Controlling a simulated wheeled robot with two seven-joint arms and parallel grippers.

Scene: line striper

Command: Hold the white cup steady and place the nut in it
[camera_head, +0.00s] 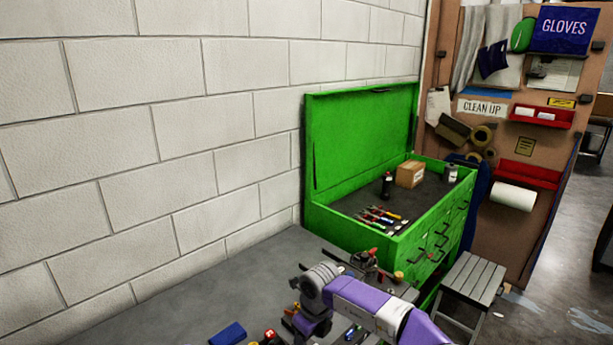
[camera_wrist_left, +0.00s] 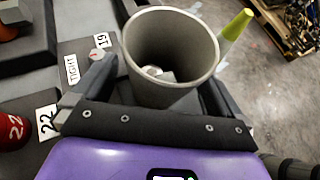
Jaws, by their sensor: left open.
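In the left wrist view, a round pale grey cup (camera_wrist_left: 165,90) stands with its open mouth toward the camera. My left gripper (camera_wrist_left: 157,78) is open, with one finger on each side of the cup. I cannot tell whether either finger touches it. A small pale object (camera_wrist_left: 153,72) shows at the bottom inside the cup; I cannot tell whether it is the nut. No nut can be made out elsewhere. In the head view one of my purple arms reaches over the bench, but no gripper shows clearly there.
A green tool chest (camera_head: 365,150) with its lid open stands on the grey bench (camera_head: 225,285) against the block wall. A blue block (camera_head: 227,334) and small tools lie at the front. In the wrist view, a yellow-green tipped thing (camera_wrist_left: 236,26) stands right beside the cup.

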